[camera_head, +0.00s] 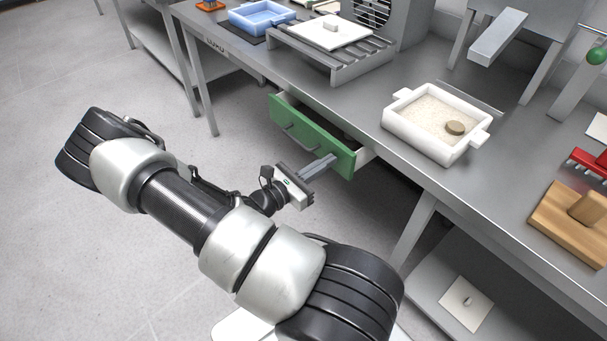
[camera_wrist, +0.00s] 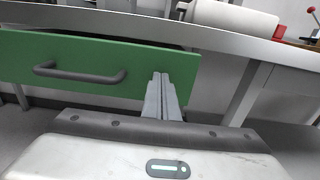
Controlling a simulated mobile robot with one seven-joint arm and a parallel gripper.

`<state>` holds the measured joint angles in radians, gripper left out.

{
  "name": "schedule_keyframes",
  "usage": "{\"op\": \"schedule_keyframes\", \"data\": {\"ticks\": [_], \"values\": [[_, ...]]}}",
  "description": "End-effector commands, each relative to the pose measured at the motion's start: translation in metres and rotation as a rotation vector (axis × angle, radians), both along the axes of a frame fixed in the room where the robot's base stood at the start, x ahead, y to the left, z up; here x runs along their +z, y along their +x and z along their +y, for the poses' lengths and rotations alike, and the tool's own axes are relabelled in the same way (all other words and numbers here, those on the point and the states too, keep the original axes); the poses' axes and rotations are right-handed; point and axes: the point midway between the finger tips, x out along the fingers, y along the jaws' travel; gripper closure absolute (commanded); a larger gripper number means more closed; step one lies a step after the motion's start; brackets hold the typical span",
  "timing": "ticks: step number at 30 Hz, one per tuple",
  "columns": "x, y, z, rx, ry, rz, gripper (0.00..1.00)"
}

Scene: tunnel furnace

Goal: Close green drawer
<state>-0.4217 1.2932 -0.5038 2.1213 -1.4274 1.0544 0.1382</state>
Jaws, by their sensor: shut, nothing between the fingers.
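The green drawer (camera_head: 310,134) stands part way out from under the grey workbench, and its white side wall shows at the right end. It has a grey bar handle (camera_head: 300,141) on its front. In the wrist view the green front (camera_wrist: 110,58) fills the upper left, with the handle (camera_wrist: 80,75) left of my fingers. My gripper (camera_head: 330,160) is shut and empty, its fingertips at the right part of the drawer front. In the wrist view my gripper (camera_wrist: 161,82) overlaps the front's right part. I cannot tell whether the fingertips touch it. Most of the drawer's inside is hidden.
On the bench (camera_head: 385,88) stand a white tray (camera_head: 440,146) with grainy fill, a slatted grey stand (camera_head: 345,68), a blue tray (camera_head: 285,12) and a wooden block (camera_head: 570,229). A bench leg (camera_head: 412,230) and lower shelf are right of the drawer. The floor at left is clear.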

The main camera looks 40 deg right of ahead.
Motion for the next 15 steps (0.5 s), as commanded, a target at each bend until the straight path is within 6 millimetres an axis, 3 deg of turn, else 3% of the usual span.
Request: {"op": "schedule_keyframes", "data": {"ticks": [6, 15], "values": [[0.001, 0.001, -0.045, -0.002, -0.001, 0.001, 1.0], [0.0, 0.003, -0.073, 0.0, 0.0, 0.0, 1.0]]}}
